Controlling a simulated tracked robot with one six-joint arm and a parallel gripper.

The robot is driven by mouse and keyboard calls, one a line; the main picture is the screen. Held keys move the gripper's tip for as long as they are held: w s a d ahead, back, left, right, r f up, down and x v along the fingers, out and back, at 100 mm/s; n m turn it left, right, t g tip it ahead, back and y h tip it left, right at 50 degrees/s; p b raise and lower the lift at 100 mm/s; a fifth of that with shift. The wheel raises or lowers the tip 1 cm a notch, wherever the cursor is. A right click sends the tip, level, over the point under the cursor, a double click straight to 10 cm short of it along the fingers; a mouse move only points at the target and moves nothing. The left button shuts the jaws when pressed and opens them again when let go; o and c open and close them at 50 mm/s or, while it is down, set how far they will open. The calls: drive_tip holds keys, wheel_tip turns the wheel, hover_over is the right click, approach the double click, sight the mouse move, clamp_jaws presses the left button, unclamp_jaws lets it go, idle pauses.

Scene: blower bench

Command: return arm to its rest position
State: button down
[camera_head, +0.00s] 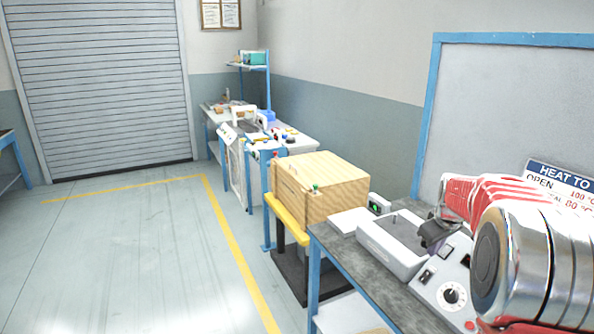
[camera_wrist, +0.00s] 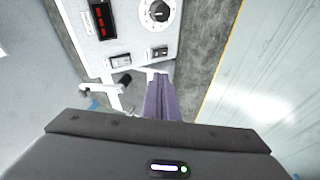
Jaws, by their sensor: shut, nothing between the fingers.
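My gripper (camera_head: 438,232) is the dark grey end of my arm in the head view, above the right side of the bench beside a white open-topped housing (camera_head: 385,250). In the wrist view its dark body fills the bottom edge, and its purple-grey fingers (camera_wrist: 162,100) lie together, with nothing held. The white control panel (camera_head: 430,290) is just below the gripper. Its dial (camera_head: 452,295) also shows in the wrist view (camera_wrist: 157,10). My arm hides part of the bench and the sign at the right.
A grey bench (camera_head: 345,258) carries the housing and panel. A wooden box (camera_head: 325,190) stands beyond it, then a cluttered workbench (camera_head: 295,141). A blue-framed board (camera_head: 500,100) rises behind. The floor (camera_head: 120,260) at left is clear, with a yellow line.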

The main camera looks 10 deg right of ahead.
drive_tip(key=s+a+f+m+g, duration=0.2)
drive_tip(key=s+a+f+m, duration=0.15)
drive_tip(key=s+a, duration=0.35)
drive_tip(key=s+a+r+t+y, duration=0.1)
drive_tip(key=s+a+r, duration=0.3)
drive_tip(key=s+a, duration=0.7)
drive_tip(key=s+a+r+t+y, duration=0.1)
drive_tip(key=s+a+r, duration=0.3)
drive_tip(key=s+a, duration=0.8)
drive_tip(key=s, duration=0.2)
drive_tip(key=shift+s+a+r+t, duration=0.2)
drive_tip(key=shift+s+t, duration=0.1)
drive_tip(key=shift+t, duration=0.1)
drive_tip(key=shift+n, duration=0.25)
